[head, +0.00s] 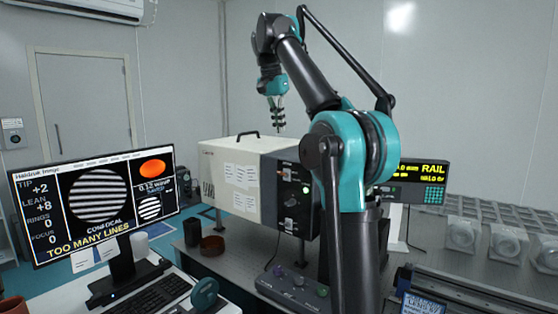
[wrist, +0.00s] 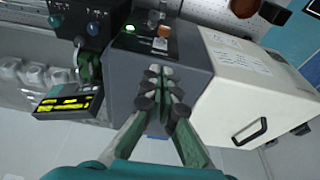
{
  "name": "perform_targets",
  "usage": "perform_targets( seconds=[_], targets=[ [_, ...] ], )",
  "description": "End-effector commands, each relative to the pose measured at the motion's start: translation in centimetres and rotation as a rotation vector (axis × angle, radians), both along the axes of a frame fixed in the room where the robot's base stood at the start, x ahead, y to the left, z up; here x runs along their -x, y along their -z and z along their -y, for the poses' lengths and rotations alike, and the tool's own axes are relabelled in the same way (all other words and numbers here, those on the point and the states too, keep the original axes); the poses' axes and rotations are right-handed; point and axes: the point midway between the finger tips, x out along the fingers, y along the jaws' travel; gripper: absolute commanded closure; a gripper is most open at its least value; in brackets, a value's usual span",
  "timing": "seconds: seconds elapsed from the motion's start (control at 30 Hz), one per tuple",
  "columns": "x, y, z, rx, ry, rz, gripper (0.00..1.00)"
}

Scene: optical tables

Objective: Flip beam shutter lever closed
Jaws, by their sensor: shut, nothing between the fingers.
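My gripper (head: 280,122) is shut and empty, hanging in the air above and behind the cream and grey box (head: 230,180) in the head view. In the wrist view, the closed fingertips (wrist: 160,76) overlap the box's dark grey front panel (wrist: 181,70). My arm hides the panel's right side.
A monitor (head: 110,200) with keyboard (head: 150,300) stands at the left. A black control box with knobs (head: 290,290) lies in front of the box. A yellow-lit RAIL display (head: 425,172) and several pale mounts (head: 505,240) stand at the right. A handle (head: 247,134) sticks up from the box top.

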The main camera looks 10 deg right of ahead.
Motion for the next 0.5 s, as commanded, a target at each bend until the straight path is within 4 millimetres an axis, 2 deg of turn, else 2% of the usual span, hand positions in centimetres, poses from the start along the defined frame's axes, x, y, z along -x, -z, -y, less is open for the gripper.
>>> perform_targets(
  seconds=[0.17,0.5],
  targets=[
    [0.28,-1.01,-0.06,0.003,0.02,0.0,1.0],
    [0.27,-0.96,-0.05,0.003,0.021,0.0,1.0]
  ],
)
